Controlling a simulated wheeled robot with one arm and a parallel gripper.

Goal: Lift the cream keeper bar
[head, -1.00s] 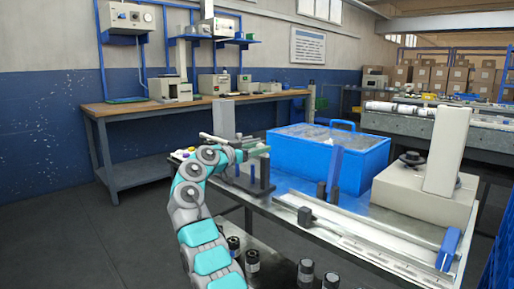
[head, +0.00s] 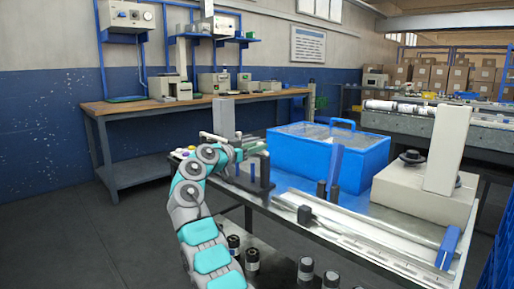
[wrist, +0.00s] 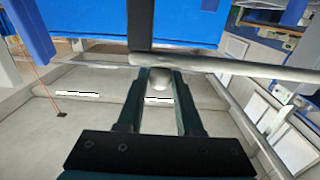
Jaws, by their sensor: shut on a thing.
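The cream keeper bar (wrist: 235,67) is a pale round bar crossing the wrist view just beyond my fingertips. In the head view, a pale bar (head: 213,137) shows just above my wrist, beside the grey upright. My gripper (wrist: 162,75) has its two dark fingers closed around a pale rounded piece at the bar, which looks like part of it. In the head view my gripper (head: 250,148) is at the table's left end, near dark posts (head: 264,170). My wrist partly hides the contact there, and any gap under the bar cannot be judged.
A blue bin (head: 315,160) stands right behind my gripper. A grey upright (head: 224,118) rises close beside it. Farther right are a beige machine block (head: 405,195) and long metal rails (head: 350,228). Dark cylinders (head: 305,270) are below the table's front edge.

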